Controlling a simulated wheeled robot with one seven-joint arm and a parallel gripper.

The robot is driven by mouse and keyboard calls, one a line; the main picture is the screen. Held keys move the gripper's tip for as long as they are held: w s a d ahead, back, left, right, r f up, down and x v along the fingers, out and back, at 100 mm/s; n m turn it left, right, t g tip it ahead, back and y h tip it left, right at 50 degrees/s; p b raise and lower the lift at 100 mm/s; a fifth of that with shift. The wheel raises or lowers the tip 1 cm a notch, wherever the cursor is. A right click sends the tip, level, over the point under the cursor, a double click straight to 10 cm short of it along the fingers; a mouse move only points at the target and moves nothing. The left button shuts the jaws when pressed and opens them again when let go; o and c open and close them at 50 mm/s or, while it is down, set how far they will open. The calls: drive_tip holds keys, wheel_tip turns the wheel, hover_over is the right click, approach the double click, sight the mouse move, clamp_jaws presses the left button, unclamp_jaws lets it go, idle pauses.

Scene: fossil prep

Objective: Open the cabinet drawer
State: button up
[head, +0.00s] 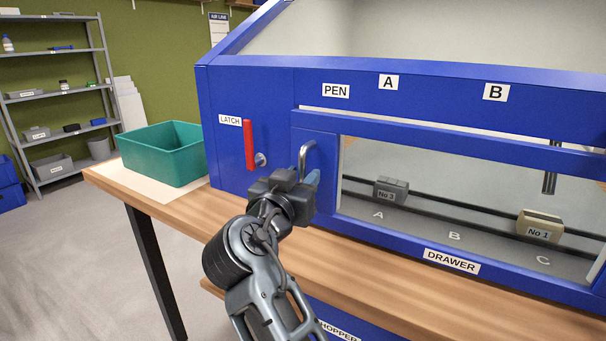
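The blue cabinet (250,90) stands on a wooden bench. A "DRAWER" label (451,261) is on its lower front rail, below the window; no separate drawer handle shows there. A curved silver handle (308,147) stands on the blue panel at the window's left end. A red latch lever (249,145) points upright beside the "LATCH" label (230,120). My gripper (308,178) is in front of the silver handle's lower end and hides it. I cannot tell whether they touch, or whether the fingers are open or shut.
Behind the window, a dark block marked "No 3" (391,189) and a tan block marked "No 1" (540,226) sit on dark rails. A green bin (162,152) stands left on the wooden bench (400,297). A "HOPPER" label (338,331) is below. Grey shelves (60,91) stand far left.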

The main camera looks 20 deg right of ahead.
drive_tip(key=shift+w+d, duration=0.35)
drive_tip(key=shift+w, duration=0.05)
clamp_jaws()
idle(0.4)
